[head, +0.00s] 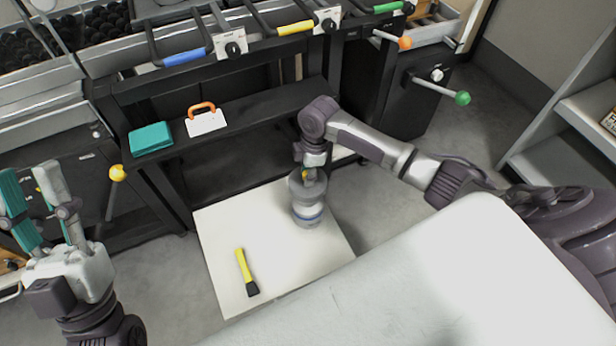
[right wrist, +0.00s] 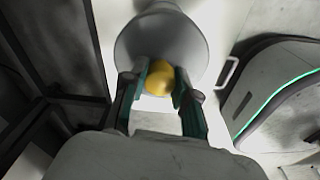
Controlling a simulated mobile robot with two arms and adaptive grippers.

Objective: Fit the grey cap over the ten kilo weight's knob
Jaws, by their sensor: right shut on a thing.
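The grey cap (head: 296,187) is a dark grey, bell-shaped piece with a yellow ball on top. My right gripper (head: 309,174) points down from above, shut on the cap's yellow ball. In the right wrist view the fingers (right wrist: 158,85) pinch the ball, with the grey cap (right wrist: 160,38) beyond it. The weight's knob is hidden, and I cannot tell whether the cap is fully seated. My left gripper (head: 35,205) is open and empty at the far left.
The white board (head: 225,225) also bears a yellow-handled brush (head: 246,271). A pale surface (head: 430,265) fills the front right.

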